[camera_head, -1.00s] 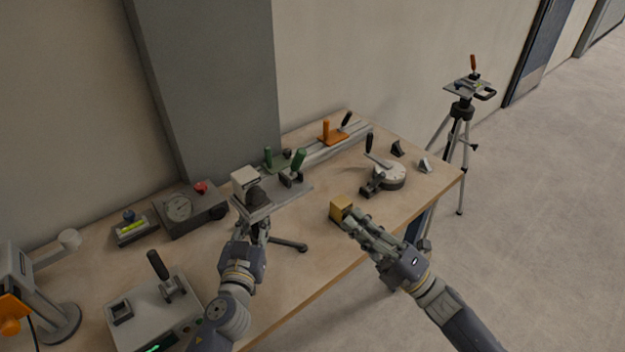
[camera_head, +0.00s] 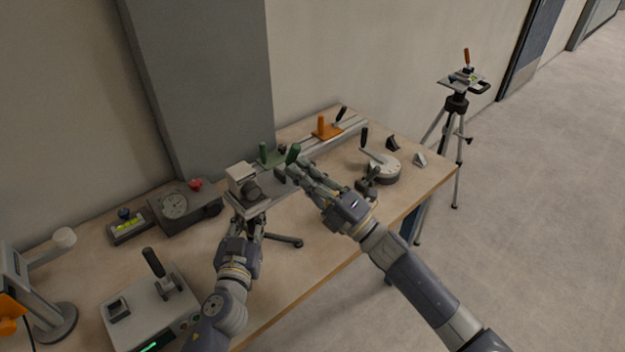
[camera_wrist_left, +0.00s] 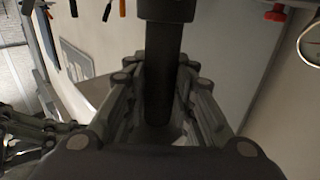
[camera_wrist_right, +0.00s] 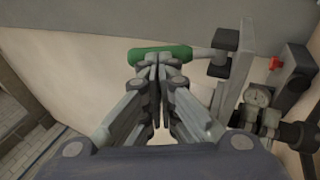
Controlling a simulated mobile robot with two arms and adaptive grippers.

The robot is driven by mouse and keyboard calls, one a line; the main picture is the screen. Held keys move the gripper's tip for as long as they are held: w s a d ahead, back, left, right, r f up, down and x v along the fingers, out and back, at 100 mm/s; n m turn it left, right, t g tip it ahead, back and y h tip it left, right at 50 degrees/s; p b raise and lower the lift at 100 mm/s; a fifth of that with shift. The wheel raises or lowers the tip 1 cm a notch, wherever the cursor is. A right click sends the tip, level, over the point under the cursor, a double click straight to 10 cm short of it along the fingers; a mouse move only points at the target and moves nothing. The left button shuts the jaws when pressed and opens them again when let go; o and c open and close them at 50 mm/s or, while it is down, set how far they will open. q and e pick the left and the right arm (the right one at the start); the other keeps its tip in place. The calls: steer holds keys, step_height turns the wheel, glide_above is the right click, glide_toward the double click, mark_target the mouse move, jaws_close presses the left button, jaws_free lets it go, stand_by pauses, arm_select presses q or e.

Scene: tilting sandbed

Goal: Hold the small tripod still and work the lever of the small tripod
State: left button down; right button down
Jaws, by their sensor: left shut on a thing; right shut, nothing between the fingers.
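The small tripod (camera_head: 246,207) stands on the bench with a flat plate and a pale block on top. My left gripper (camera_head: 251,228) is shut on the dark column (camera_wrist_left: 162,70) below the plate. My right gripper (camera_head: 297,168) is shut and empty, its fingertips right by the green handle. In the right wrist view the green handle (camera_wrist_right: 160,55) lies across just beyond the closed fingertips (camera_wrist_right: 155,75); I cannot tell whether they touch.
A rail with an orange clamp (camera_head: 325,128) and a green clamp (camera_head: 264,154) runs behind. A round dial with a crank (camera_head: 383,168) stands at the right. A gauge box (camera_head: 183,207) and a grey device (camera_head: 150,310) are at the left. A tall tripod (camera_head: 457,104) stands beyond the bench.

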mark_target(295, 156)
steer(key=shift+w+a+r, duration=0.2)
steer(key=shift+w+r, duration=0.1)
steer(key=shift+r, duration=0.2)
stand_by(0.6)
steer(key=shift+w+a+r, duration=0.15)
steer(key=shift+r, duration=0.1)
arm_select(q)
steer(key=shift+f, duration=0.1)
arm_select(e)
steer(key=shift+w+a+r, duration=0.35)
steer(key=shift+w+r, duration=0.15)
steer(key=shift+r, duration=0.1)
steer(key=shift+x, duration=1.15)
steer(key=shift+w+a+r, duration=0.1)
steer(key=shift+w+a, duration=0.1)
steer(key=shift+w, duration=0.25)
steer(key=shift+w+a, duration=0.2)
steer(key=shift+w, duration=0.2)
arm_select(q)
steer(key=shift+f, duration=0.1)
arm_select(e)
steer(key=s+d+r, duration=0.5)
steer(key=s+d, duration=0.3)
steer(key=d, duration=0.2)
steer(key=shift+s+a, duration=0.1)
